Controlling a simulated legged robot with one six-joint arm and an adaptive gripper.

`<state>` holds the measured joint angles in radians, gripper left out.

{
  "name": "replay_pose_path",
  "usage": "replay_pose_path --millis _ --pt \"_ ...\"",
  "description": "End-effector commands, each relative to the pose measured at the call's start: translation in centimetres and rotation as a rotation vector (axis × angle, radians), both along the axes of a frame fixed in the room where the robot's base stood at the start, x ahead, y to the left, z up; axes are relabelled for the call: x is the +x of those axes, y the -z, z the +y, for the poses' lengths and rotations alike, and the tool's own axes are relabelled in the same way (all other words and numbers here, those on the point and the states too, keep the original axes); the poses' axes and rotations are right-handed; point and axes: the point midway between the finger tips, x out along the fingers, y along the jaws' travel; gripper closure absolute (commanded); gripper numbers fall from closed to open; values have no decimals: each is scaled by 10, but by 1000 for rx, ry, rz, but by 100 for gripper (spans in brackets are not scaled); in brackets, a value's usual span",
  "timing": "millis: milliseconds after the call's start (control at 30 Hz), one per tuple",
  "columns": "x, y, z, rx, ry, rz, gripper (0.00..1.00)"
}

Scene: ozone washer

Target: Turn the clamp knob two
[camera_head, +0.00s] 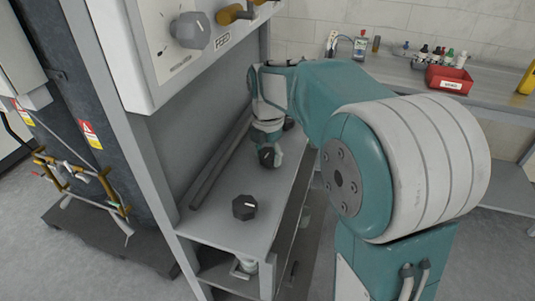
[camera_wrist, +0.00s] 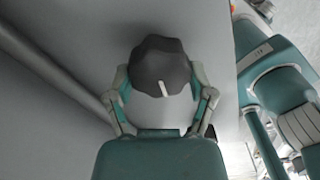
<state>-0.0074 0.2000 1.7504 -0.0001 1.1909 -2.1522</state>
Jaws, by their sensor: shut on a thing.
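A dark, lobed clamp knob (camera_head: 267,157) with a white mark stands on the grey shelf of the washer frame in the head view. In the wrist view the same knob (camera_wrist: 160,62) fills the space between my fingers, and its white mark points down toward the palm. My gripper (camera_wrist: 160,85) is shut on the knob, one finger on each side. In the head view my gripper (camera_head: 268,146) is partly hidden behind the knob and my arm. A second dark knob (camera_head: 244,207) with a white mark sits nearer on the same shelf, apart from my gripper.
Long grey bars (camera_head: 218,165) run along the shelf at the left. A panel with a FEED label and a large grey knob (camera_head: 190,30) overhangs the shelf's left side. A red bin (camera_head: 449,79) and small bottles stand on the back counter. The shelf's right edge is near.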

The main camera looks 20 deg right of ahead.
Motion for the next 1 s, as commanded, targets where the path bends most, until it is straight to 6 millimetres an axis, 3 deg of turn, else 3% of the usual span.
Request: replay_pose_path --millis 400,900,933,1000 --pt "0 0 0 2 -167 -3 78" --pt "0 0 0 2 -186 -3 78" --pt "0 0 0 2 -186 -3 22" --pt "0 0 0 1 -185 -2 0"
